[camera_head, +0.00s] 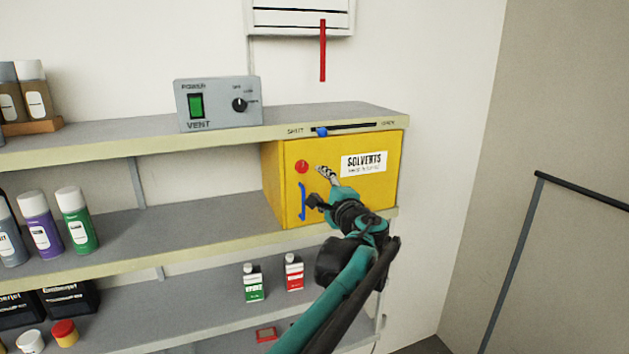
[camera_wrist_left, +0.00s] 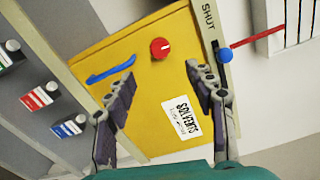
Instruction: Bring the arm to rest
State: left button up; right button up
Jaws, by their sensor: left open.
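My left gripper (camera_head: 317,188) is open and empty in front of the yellow solvents cabinet (camera_head: 345,203). In the left wrist view the two fingers (camera_wrist_left: 162,75) are spread apart with the cabinet front (camera_wrist_left: 150,105) behind them. The front carries a red knob (camera_head: 302,167), a blue handle (camera_head: 302,201) and a white SOLVENTS label (camera_head: 364,164). The cabinet front looks closed. The red knob also shows in the left wrist view (camera_wrist_left: 160,48), beyond the fingertips. I cannot tell whether a finger touches the front. My right gripper is not in view.
On the shelf edge above, a blue slider (camera_head: 321,131) stands at the SHUT end. A grey VENT box (camera_head: 218,103) with a green switch sits on the top shelf. Spray cans (camera_head: 77,220) and small bottles (camera_head: 253,283) stand on lower shelves. A dark rail (camera_head: 512,260) is at right.

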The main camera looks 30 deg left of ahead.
pick_arm(q)
jog(key=shift+d, duration=0.1)
dwell(0.4)
jog(key=s+d+f+n+g+h+b, duration=0.15)
jog(key=s+f+b, duration=0.35)
jog(key=f, duration=0.5)
jog(key=s+d+f+n+g+h+b, duration=0.1)
jog(key=s+f+n+h+b, duration=0.1)
jog(key=s+f+b, duration=0.6)
jog(key=s+d+f+n+g+h+b, duration=0.1)
jog(key=s+f+n+h+b, duration=0.15)
jog(key=f, duration=1.05)
jog(key=s+d+f+n+h+b, duration=0.1)
jog(key=s+d+f+b, duration=0.4)
jog(key=f, duration=0.5)
jog(key=s+d+f+n+h+b, duration=0.2)
jog(key=s+d+f+h+b, duration=0.2)
jog(key=f, duration=0.7)
jog(key=s+d+f+n+h+b, duration=0.1)
jog(key=s+d+f+b, duration=0.4)
jog(key=f, duration=0.6)
jog(key=shift+s+d+n+g+h+b, duration=0.3)
jog(key=shift+s+g+h+b, duration=0.15)
jog(key=shift+s+h+b, duration=0.55)
jog(key=shift+w, duration=0.25)
